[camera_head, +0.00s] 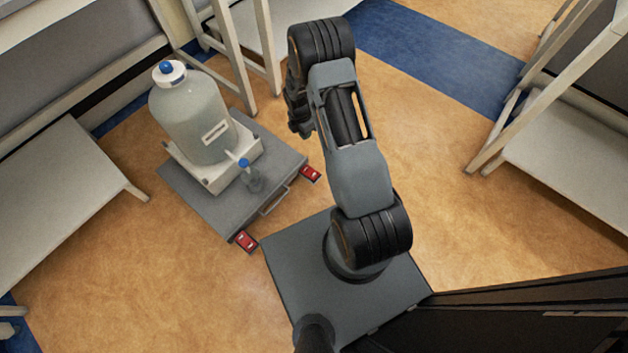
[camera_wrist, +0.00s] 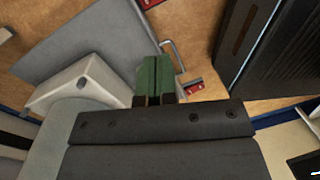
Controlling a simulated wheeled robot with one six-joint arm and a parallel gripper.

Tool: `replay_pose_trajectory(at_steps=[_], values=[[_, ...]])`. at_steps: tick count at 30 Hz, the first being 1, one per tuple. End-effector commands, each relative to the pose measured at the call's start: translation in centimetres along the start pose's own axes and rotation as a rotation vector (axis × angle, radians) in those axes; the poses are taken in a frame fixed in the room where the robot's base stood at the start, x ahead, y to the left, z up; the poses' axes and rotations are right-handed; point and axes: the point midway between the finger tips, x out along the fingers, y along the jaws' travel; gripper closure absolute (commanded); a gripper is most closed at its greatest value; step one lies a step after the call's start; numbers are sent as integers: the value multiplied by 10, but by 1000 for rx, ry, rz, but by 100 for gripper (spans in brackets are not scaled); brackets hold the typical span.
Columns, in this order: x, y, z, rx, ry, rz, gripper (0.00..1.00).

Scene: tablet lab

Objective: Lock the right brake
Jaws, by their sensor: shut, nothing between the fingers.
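A grey wheeled platform (camera_head: 178,192) has two red brake pedals at the corners of its handle side. The right brake (camera_head: 311,173) lies just below and right of my gripper end in the head view. The left brake (camera_head: 244,241) is near my base. In the wrist view, one red brake (camera_wrist: 194,87) shows right of the fingertips. Another (camera_wrist: 148,3) is cut by the top edge. My gripper (camera_wrist: 154,80) has green fingers shut together, empty, above the platform's handle side. In the head view my arm partly hides it. Whether either pedal is pressed is too small to tell.
A large bottle (camera_head: 195,115) with a blue cap stands in a white base (camera_head: 208,178) on the platform. A metal handle (camera_head: 273,202) sits between the brakes. White benches stand at left (camera_head: 60,200) and right (camera_head: 575,165).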

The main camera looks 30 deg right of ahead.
Motion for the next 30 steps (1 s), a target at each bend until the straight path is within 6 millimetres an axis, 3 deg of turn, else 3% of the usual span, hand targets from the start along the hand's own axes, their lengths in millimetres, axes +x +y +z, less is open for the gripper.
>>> replay_pose_trajectory(at_steps=[1,3,7,12,23,30], values=[[39,0,0,-54,5,-17,100],[66,0,-1,-122,10,-30,100],[98,-2,-1,-204,18,-43,100],[112,-3,-1,-246,21,-50,100],[113,-4,-1,-246,22,-51,100],[142,-5,-2,-246,23,-53,100]])
